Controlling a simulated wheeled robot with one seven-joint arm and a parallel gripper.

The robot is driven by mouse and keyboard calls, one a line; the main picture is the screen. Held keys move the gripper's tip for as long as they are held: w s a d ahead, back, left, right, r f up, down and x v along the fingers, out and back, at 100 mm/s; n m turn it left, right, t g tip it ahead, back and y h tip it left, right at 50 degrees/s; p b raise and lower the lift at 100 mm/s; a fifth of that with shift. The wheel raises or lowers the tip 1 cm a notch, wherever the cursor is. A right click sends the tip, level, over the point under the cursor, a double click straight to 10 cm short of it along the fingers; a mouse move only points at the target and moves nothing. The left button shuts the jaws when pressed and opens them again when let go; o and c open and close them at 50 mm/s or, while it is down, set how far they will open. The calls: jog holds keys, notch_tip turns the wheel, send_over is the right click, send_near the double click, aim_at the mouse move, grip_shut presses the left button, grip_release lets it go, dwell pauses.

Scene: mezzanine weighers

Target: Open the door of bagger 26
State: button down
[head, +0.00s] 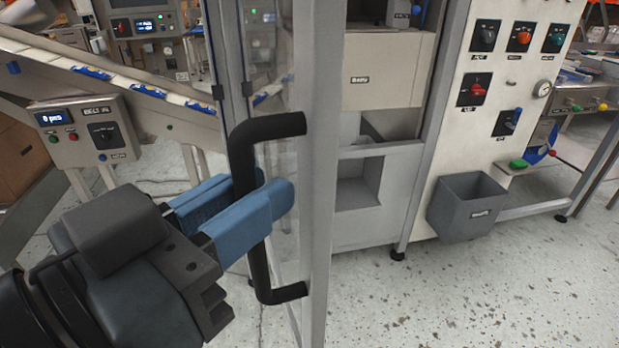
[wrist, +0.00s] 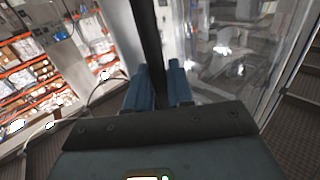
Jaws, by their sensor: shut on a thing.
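The door (head: 322,170) is a clear panel in a grey metal frame, with dark hinges at its far left side. It stands out from the machine at an angle, and the machine's inside shows to its right. A black bar handle (head: 270,128) is on the door. My gripper (head: 268,187) has its blue fingers shut around the upright bar of the handle. In the wrist view the dark handle (wrist: 148,40) runs up between the fingers (wrist: 160,85), with the clear door panel (wrist: 235,70) to the right. I cannot read a number 26.
A pale control panel with knobs (head: 522,80) and a grey bin (head: 467,206) are at the right. A belt control box (head: 87,135) and a sloping conveyor (head: 110,80) are at the left. The speckled floor (head: 450,300) at the front right is clear.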

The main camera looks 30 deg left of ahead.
jog(key=shift+s+a, duration=0.3)
jog(key=shift+a, duration=0.05)
jog(key=c, duration=1.2)
grip_release()
jog(key=shift+o, duration=0.2)
jog(key=s+a+b, duration=0.1)
jog(key=s, duration=0.6)
jog(key=shift+s, duration=0.35)
